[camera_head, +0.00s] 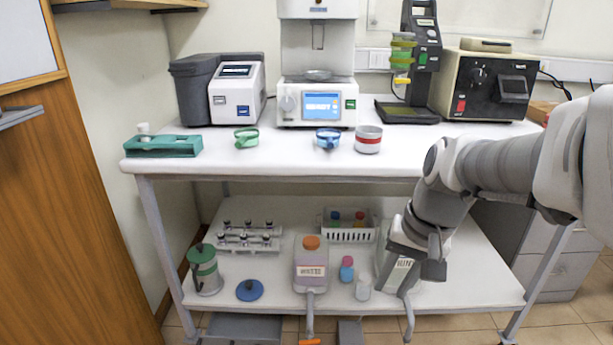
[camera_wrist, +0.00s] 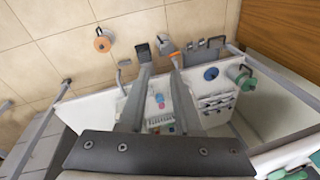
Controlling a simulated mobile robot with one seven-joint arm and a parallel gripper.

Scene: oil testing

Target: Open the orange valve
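A small orange part (camera_head: 310,342), possibly the orange valve, shows at the bottom edge of the head view, below the outlet pipe of the waste bottle (camera_head: 311,270). In the wrist view, an orange round piece (camera_wrist: 103,41) shows against the floor tiles left of my fingers, and a smaller orange piece (camera_wrist: 177,60) shows by the right fingertip. I cannot tell which of these is the valve. My gripper (camera_wrist: 158,60) is open, its two long grey fingers apart with no object visible between the tips. In the head view, my arm reaches down at the lower shelf's right side, partly hiding another labelled container (camera_head: 398,272).
The lower shelf (camera_head: 270,296) holds a vial rack (camera_head: 248,239), a green-lidded jar (camera_head: 205,270), a blue lid (camera_head: 249,290), small bottles (camera_head: 346,269) and a white basket (camera_head: 349,233). Instruments and cups stand on the worktop (camera_head: 280,155) above. Floor shows in front.

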